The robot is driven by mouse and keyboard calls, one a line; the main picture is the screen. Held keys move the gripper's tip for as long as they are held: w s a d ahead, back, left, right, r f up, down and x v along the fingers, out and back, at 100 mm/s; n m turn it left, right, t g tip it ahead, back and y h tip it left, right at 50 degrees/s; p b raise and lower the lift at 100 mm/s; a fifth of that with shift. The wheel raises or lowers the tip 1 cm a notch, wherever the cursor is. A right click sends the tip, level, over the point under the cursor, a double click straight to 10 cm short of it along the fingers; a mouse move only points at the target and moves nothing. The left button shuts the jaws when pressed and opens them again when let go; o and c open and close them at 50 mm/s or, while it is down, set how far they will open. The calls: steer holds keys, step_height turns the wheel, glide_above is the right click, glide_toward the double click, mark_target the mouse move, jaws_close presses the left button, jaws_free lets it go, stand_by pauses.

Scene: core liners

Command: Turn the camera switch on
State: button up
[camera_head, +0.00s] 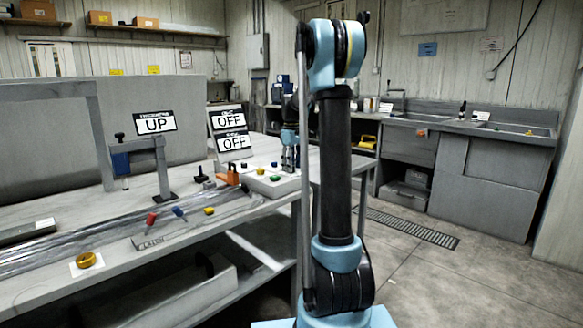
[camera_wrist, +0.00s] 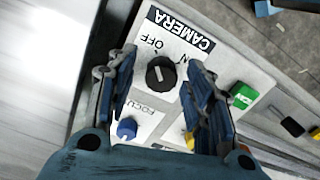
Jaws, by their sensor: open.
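The camera switch is a black rotary knob (camera_wrist: 161,74) on a pale panel under a black CAMERA label (camera_wrist: 180,30). OFF and ON are printed around the knob; its white pointer line lies near OFF. My gripper (camera_wrist: 163,72) is open, with one blue finger on each side of the knob in the wrist view; I cannot tell whether either touches it. In the head view my gripper (camera_head: 289,150) is small and low over the control box (camera_head: 272,184), and the knob cannot be made out there.
A blue knob (camera_wrist: 127,128), a green button (camera_wrist: 242,95) and a partly hidden yellow button (camera_wrist: 189,139) sit near the black knob. An orange-handled clamp (camera_head: 229,173) stands left of the control box. An UP sign (camera_head: 155,123) stands further left on the bench.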

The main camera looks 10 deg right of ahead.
steer(key=shift+d, duration=0.1)
steer(key=c, duration=1)
steer(key=shift+c, duration=0.2)
steer(key=shift+m, duration=0.4)
steer(key=m, duration=0.3)
steer(key=shift+m, duration=0.4)
steer(key=m, duration=0.4)
steer(key=shift+m, duration=0.3)
steer(key=m, duration=0.8)
steer(key=shift+a+m, duration=0.3)
